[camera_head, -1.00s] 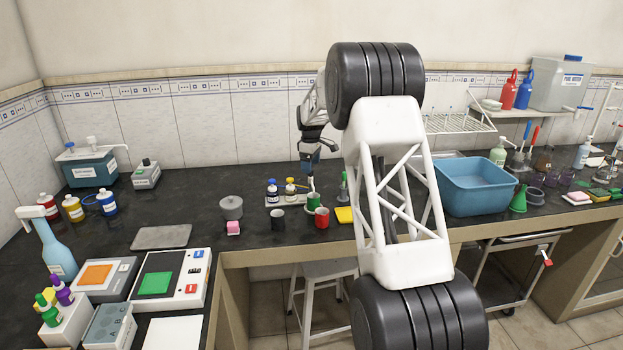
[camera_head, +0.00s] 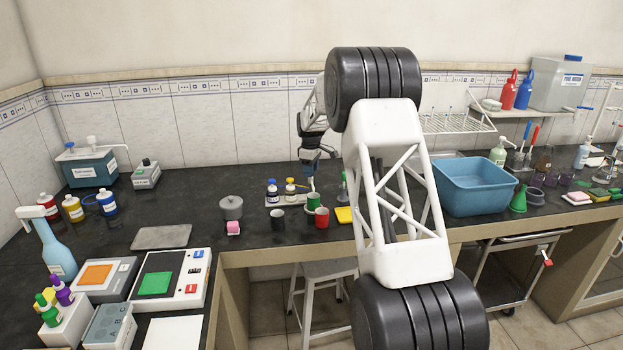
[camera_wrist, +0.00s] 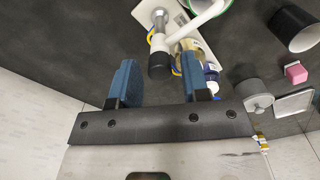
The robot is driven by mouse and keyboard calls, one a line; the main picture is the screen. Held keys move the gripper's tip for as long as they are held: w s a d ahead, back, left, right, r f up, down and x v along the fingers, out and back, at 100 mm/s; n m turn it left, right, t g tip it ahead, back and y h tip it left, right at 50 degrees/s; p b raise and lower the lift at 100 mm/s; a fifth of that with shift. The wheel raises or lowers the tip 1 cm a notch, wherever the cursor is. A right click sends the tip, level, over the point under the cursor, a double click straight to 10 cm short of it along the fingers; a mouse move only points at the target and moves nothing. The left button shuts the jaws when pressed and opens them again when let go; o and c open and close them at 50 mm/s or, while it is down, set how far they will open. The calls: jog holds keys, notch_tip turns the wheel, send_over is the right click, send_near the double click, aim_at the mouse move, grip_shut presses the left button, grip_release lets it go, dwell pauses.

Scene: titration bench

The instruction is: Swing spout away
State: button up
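My gripper (camera_wrist: 160,68) shows at the bottom of the wrist view with its two blue fingers spread apart. A spout-like fitting (camera_wrist: 158,62), with a silver stem and a dark end, lies in the gap between the fingertips. A white tube (camera_wrist: 205,17) runs from it to the upper right. I see no finger clearly touching it, and its depth relative to the fingers is hard to judge. In the head view my gripper (camera_head: 316,160) hangs over the back of the bench behind the small bottles; the spout is not clear there.
Small bottles (camera_head: 290,189) stand on a white tray close to my gripper. A blue basin (camera_head: 476,187) is to the right.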

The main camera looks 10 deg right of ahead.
jog(key=c, duration=0.5)
jog(key=shift+c, duration=0.2)
jog(key=shift+n, duration=0.3)
jog(key=n, duration=0.6)
jog(key=shift+n, duration=0.3)
jog(key=n, duration=0.4)
jog(key=shift+n, duration=0.4)
